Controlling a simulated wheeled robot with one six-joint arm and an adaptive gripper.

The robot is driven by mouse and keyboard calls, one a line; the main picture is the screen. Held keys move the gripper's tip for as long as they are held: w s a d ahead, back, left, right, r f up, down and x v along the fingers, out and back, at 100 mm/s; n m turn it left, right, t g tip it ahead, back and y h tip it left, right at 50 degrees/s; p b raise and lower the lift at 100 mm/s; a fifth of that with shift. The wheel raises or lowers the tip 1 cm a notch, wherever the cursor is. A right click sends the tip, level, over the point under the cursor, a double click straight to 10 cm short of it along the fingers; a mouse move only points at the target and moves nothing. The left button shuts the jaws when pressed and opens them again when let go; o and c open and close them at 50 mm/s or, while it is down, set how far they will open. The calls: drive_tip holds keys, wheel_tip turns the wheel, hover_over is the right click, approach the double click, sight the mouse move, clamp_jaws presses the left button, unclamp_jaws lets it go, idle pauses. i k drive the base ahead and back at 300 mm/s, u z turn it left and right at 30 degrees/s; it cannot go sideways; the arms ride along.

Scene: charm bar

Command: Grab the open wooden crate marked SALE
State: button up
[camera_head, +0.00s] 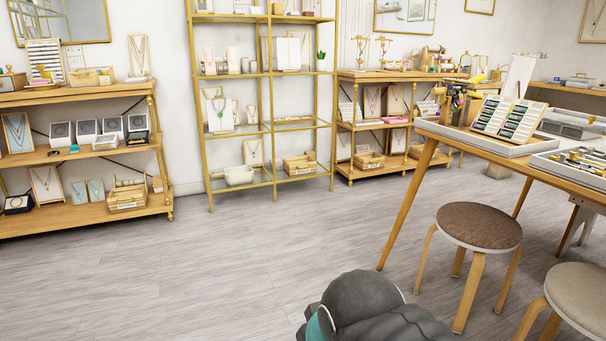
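Several small open wooden crates are in view, and any lettering on them is too small to read. One crate (127,195) stands on the bottom shelf of the left wooden unit, with a pale label on its front. Another crate (300,165) stands on the lowest glass shelf of the gold rack. A third crate (369,161) is on the low shelf of the wooden unit to the right of the rack. I cannot tell which one is marked SALE. My gripper is not visible; only a dark rounded part of my arm shows at the bottom.
A wooden table (462,141) with trays stands at the right. A brown-topped stool (479,226) and a beige stool (583,295) stand before it. The grey floor (210,275) is clear at left and centre.

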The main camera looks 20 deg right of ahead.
sight(369, 161)
drive_tip(key=z, duration=0.65)
drive_tip(key=i, duration=5.6)
drive_tip(key=z, duration=2.6)
drive_tip(key=i, duration=1.4)
drive_tip(key=z, duration=0.05)
